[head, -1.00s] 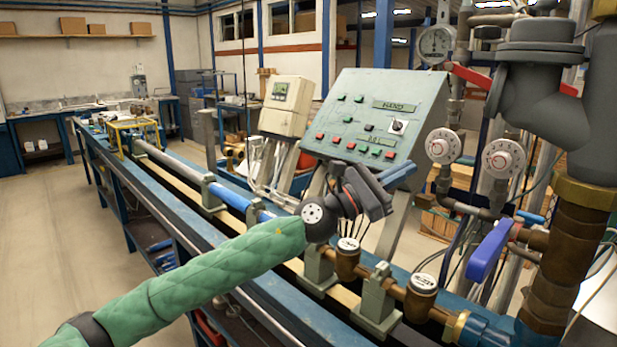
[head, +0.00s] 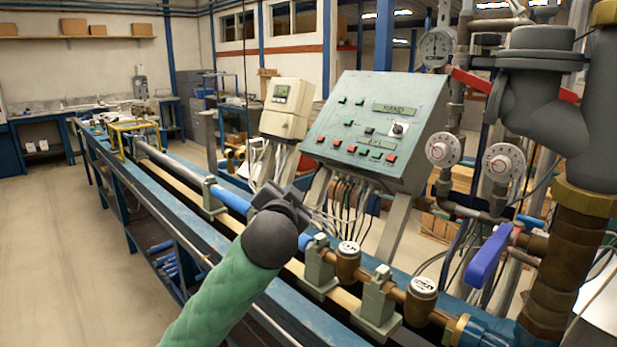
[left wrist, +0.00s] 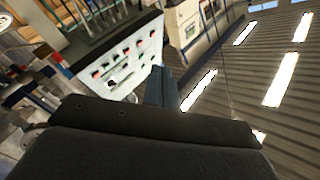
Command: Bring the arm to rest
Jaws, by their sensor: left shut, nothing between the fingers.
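My left arm, in a green quilted sleeve, comes in from the bottom of the head view. It ends in a dark wrist in front of the blue pipe section of the bench (head: 146,186). In the left wrist view my left gripper (left wrist: 161,88) shows as a narrow closed pair of fingers, shut and empty. It points up past the control panel (left wrist: 118,70) toward the ceiling. The control panel (head: 372,128) stands behind and right of the wrist, apart from it. My right gripper is not in view.
Two brass meters (head: 348,259) (head: 421,299) sit on the pipe right of my wrist. A blue-handled valve (head: 489,254), red-and-white dials (head: 442,149) and thick pipes crowd the right. The floor (head: 70,255) at left is clear.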

